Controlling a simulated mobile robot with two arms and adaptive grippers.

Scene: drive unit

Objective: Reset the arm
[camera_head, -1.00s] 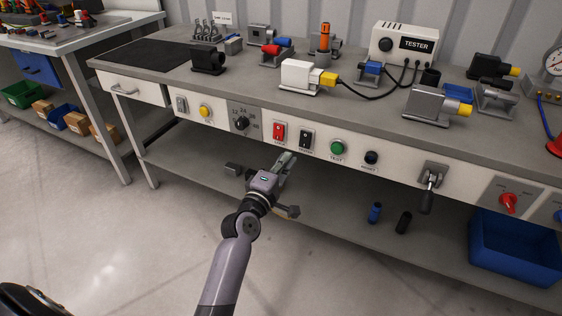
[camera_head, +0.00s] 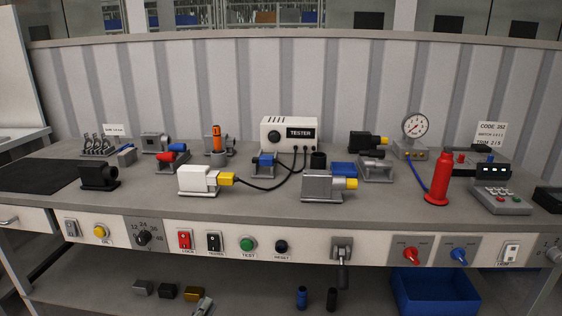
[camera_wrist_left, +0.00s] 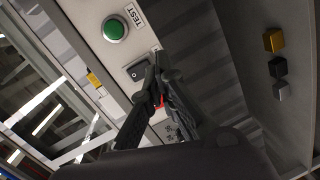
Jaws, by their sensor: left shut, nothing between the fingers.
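My left gripper (camera_head: 202,304) shows only in part at the bottom edge of the head view, in front of and below the bench's control panel. In the left wrist view its dark fingers (camera_wrist_left: 160,72) are shut together with nothing between them. They overlap the panel near the black rocker switch (camera_wrist_left: 137,68); I cannot tell the gap to it. My right gripper is not in view.
The bench top (camera_head: 250,207) carries a tester (camera_head: 290,134), a white block with a yellow plug (camera_head: 197,180), a red bottle (camera_head: 438,178) and a gauge (camera_head: 415,127). A lever (camera_head: 342,262) juts from the panel. A blue bin (camera_head: 436,291) and small blocks stand below.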

